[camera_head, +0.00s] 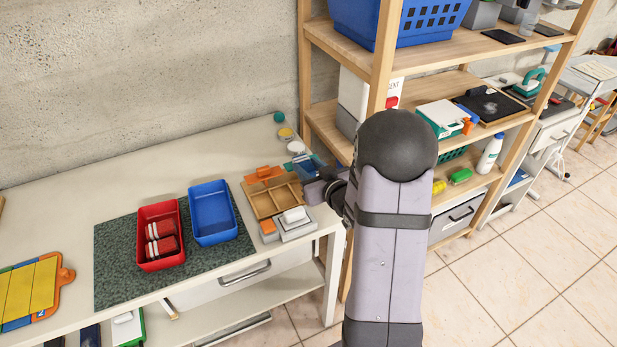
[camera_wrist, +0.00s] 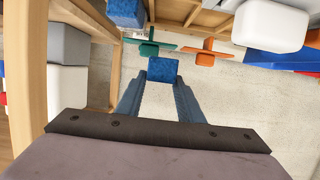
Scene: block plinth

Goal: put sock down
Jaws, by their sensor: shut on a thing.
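In the wrist view, my gripper (camera_wrist: 161,82) has its two blue fingers closed on a small blue, speckled, block-like bundle, perhaps the sock (camera_wrist: 162,70). In the head view, my gripper (camera_head: 311,172) is above the right end of the table, by the wooden divided tray (camera_head: 263,206); the held bundle cannot be made out clearly there. A red bin (camera_head: 146,212) holds red bundles with pale stripes (camera_head: 160,238). A blue bin (camera_head: 227,237) beside it looks empty.
Both bins stand on a dark green mat (camera_head: 115,265). A white block (camera_head: 294,215) on a grey base sits at the table's front right. A wooden shelf rack (camera_head: 384,50) rises close to my arm. The table left of the mat's back edge is clear.

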